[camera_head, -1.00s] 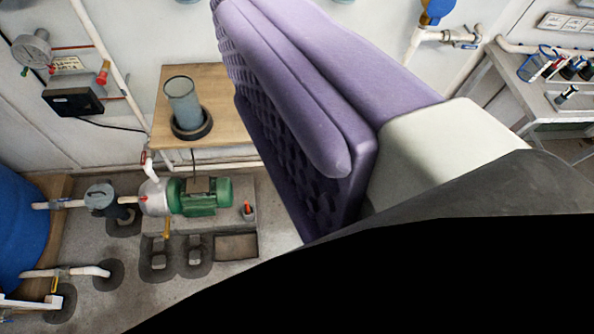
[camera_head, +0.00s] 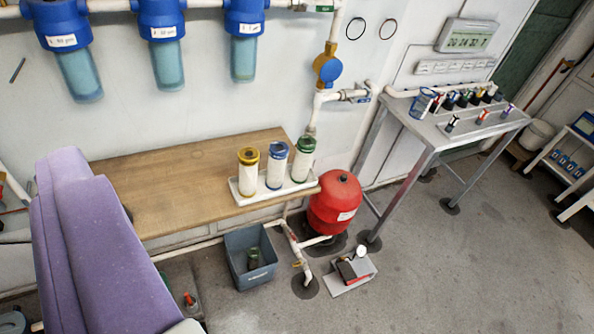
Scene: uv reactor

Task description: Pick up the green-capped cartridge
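The green-capped cartridge (camera_head: 303,165) stands upright in a white tray (camera_head: 262,195) on the right end of the wooden bench (camera_head: 165,195). It is the rightmost of three white cartridges there. A blue-capped cartridge (camera_head: 276,170) stands beside it, and a yellow-capped one (camera_head: 249,178) is at the left. My gripper (camera_head: 85,235) shows as purple finger parts at the lower left, well apart from the cartridges. Its fingertips cannot be clearly told apart, and no held object shows.
Three blue filter housings (camera_head: 162,40) hang on the wall above the bench. A red tank (camera_head: 336,205) stands right of the bench end, near white pipes. A grey bin (camera_head: 250,258) sits below.

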